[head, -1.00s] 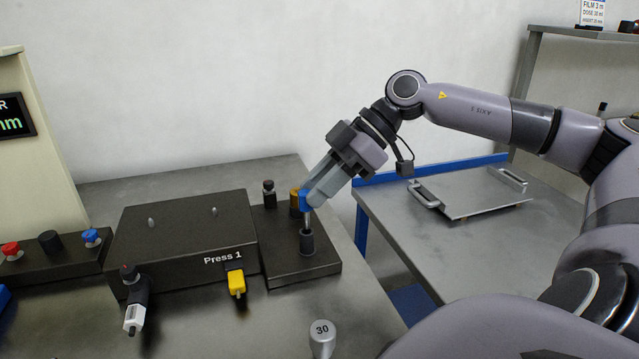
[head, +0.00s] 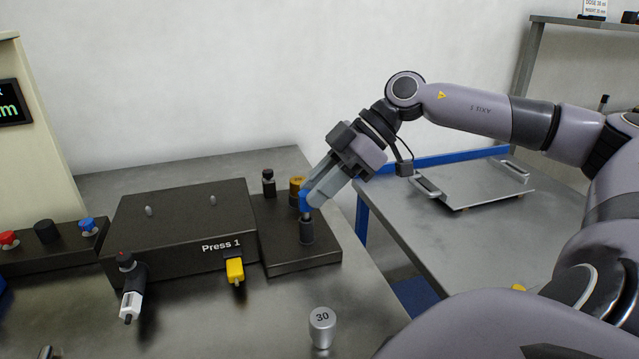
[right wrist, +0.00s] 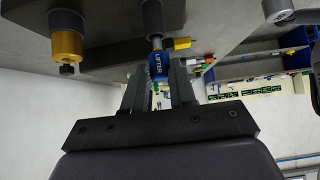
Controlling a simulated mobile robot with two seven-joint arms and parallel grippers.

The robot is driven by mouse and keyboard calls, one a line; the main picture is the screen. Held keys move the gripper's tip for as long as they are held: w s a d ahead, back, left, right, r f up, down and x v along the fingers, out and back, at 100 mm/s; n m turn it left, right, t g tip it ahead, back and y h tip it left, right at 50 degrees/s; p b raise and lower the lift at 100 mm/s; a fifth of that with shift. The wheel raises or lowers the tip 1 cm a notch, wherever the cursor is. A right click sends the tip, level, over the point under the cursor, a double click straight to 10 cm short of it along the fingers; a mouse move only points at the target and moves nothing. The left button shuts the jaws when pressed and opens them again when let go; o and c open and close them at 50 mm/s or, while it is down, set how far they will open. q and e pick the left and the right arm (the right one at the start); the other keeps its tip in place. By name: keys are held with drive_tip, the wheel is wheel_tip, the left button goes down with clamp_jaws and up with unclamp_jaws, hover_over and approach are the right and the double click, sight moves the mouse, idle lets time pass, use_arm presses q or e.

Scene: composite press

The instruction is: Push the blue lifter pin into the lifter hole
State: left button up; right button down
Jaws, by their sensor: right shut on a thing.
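The blue lifter pin (head: 304,202) is held between the fingers of my right gripper (head: 312,194), at the right end of Press 1. In the right wrist view its blue head (right wrist: 158,64) reads LIFTER and sits between the two fingers, with a grey shaft beyond it. Below the head in the head view stands a dark upright collar (head: 306,232) on the black base plate. The pin is lined up over the collar, with only a short gap between blue head and collar. The hole and the shaft's lower end are hidden. My left gripper is out of view.
A brass cylinder (head: 297,186) stands just behind the pin, close to my fingers. A black knob (head: 268,182) is behind left. A silver weight marked 30 (head: 322,328) stands in front. A tray (head: 470,183) lies right.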

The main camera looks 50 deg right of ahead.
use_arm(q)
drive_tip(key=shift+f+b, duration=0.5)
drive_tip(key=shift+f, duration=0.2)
use_arm(e)
drive_tip(key=shift+f, duration=0.85)
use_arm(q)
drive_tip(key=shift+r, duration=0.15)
use_arm(e)
drive_tip(key=shift+f, duration=0.15)
drive_tip(key=c, duration=0.8)
unclamp_jaws()
drive_tip(key=shift+c, duration=0.2)
drive_tip(key=shift+s+d, duration=0.1)
drive_tip(key=shift+d, duration=0.1)
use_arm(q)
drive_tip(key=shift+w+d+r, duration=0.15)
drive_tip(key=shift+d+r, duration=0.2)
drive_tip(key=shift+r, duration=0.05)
use_arm(e)
drive_tip(key=v, duration=0.7)
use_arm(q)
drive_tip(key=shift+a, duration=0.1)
use_arm(e)
drive_tip(key=shift+a, duration=0.25)
